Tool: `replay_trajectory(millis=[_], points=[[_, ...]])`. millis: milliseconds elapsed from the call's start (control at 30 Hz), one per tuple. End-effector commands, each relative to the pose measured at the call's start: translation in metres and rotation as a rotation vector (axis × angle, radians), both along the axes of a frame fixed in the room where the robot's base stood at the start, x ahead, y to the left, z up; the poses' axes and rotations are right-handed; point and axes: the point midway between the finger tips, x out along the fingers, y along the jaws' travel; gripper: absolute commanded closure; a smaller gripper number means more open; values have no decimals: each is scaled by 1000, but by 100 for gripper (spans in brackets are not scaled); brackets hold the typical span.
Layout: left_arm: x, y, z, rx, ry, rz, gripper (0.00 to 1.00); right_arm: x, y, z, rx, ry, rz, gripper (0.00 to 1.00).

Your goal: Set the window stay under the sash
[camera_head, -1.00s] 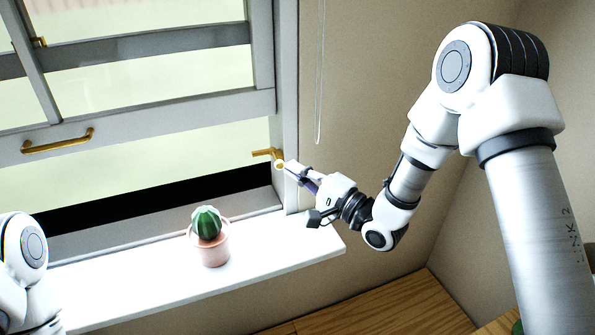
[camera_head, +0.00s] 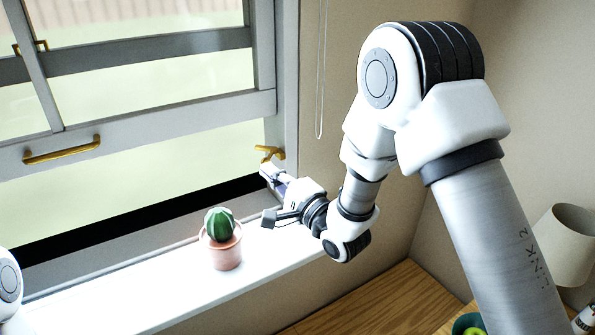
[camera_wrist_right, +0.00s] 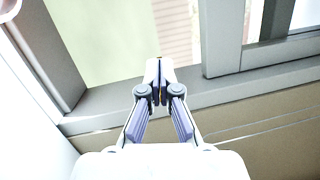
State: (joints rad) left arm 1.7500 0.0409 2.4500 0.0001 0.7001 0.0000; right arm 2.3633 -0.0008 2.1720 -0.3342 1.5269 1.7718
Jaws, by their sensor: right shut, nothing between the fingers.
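The sash (camera_head: 150,121) is a grey window frame with a brass handle (camera_head: 62,150), raised above an open gap over the sill. A small brass piece, which looks like the window stay (camera_head: 268,152), is on the right jamb a little below the sash's lower rail. Its arm points left into the opening. My right gripper (camera_head: 264,170) is just below the brass piece, apart from it as far as I can tell. In the right wrist view, its fingers (camera_wrist_right: 156,82) are shut with nothing between them. My left gripper is out of view.
A potted cactus (camera_head: 223,250) stands on the white sill (camera_head: 150,289), left of my right gripper. A cord (camera_head: 322,85) hangs on the wall right of the window. A wooden surface (camera_head: 370,305) with a pale lampshade (camera_head: 565,240) is at lower right.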

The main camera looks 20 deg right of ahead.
Motion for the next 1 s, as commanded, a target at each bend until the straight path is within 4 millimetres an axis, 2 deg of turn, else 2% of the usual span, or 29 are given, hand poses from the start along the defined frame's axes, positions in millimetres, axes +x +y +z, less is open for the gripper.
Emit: replay_trajectory(millis=[600,1000], points=[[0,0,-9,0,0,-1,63,27,39,0,-2,-2,7,100],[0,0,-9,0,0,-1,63,37,46,-1,0,0,6,100]])
